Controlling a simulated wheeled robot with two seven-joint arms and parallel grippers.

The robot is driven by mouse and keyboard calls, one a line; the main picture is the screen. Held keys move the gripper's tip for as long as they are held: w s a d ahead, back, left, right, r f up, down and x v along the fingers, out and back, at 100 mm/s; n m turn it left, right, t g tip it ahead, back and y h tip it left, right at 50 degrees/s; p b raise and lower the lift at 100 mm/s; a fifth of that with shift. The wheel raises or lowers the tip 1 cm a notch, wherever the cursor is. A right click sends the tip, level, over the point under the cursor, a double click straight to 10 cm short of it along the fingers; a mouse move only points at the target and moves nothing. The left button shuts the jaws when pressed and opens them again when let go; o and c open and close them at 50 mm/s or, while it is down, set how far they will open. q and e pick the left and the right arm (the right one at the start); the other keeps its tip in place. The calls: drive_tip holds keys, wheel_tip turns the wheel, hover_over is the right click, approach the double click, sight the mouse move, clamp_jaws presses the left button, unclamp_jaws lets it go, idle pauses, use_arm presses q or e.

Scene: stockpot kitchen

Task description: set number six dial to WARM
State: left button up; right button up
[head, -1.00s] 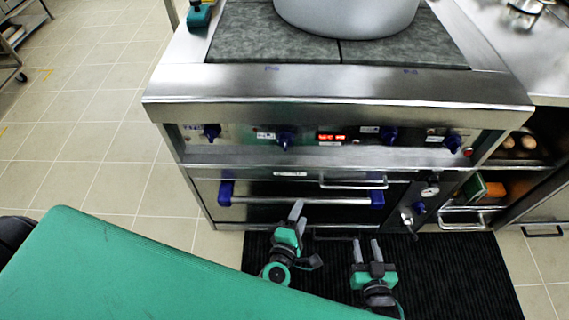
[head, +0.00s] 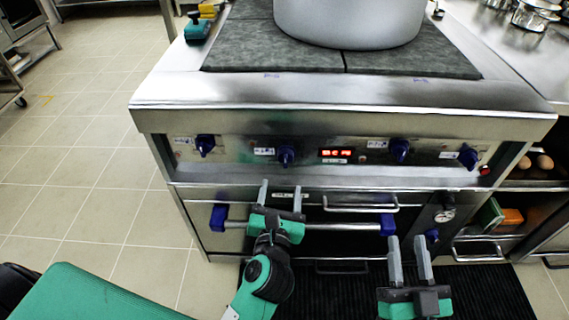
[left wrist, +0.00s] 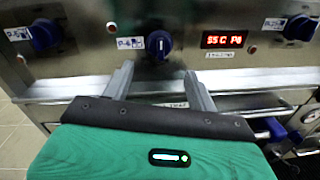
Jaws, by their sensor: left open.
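Several blue dials line the stove's front panel: far left (head: 205,144), left of centre (head: 286,156), right of centre (head: 399,149) and far right (head: 468,157). My left gripper (head: 281,196) is open and empty, just below and in front of the left-of-centre dial. In the left wrist view, that dial (left wrist: 159,44) is just beyond and between the open fingertips, apart from them, its white pointer near vertical. My right gripper (head: 409,248) is open and empty, lower right.
A red display (head: 345,153) sits between the middle dials. Below is an oven handle bar (head: 318,226) with blue ends, near both grippers. A large pot (head: 350,22) stands on the stove top. A pressure gauge (head: 445,215) is at right. Floor at left is clear.

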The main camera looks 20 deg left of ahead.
sight(285, 164)
use_arm(q)
drive_tip(key=x, duration=0.7)
drive_tip(key=shift+w, duration=0.4)
drive_tip(key=shift+w+a+b, duration=0.15)
drive_tip(key=shift+w+b, duration=0.15)
drive_tip(key=shift+w, duration=0.4)
use_arm(e)
drive_tip(key=r, duration=0.1)
drive_tip(key=r+t, duration=0.1)
drive_tip(key=shift+d+r+t, duration=0.3)
drive_tip(key=shift+d+r, duration=0.05)
drive_tip(key=shift+d, duration=0.05)
use_arm(q)
drive_tip(key=c, duration=1)
use_arm(e)
drive_tip(key=shift+f, duration=0.2)
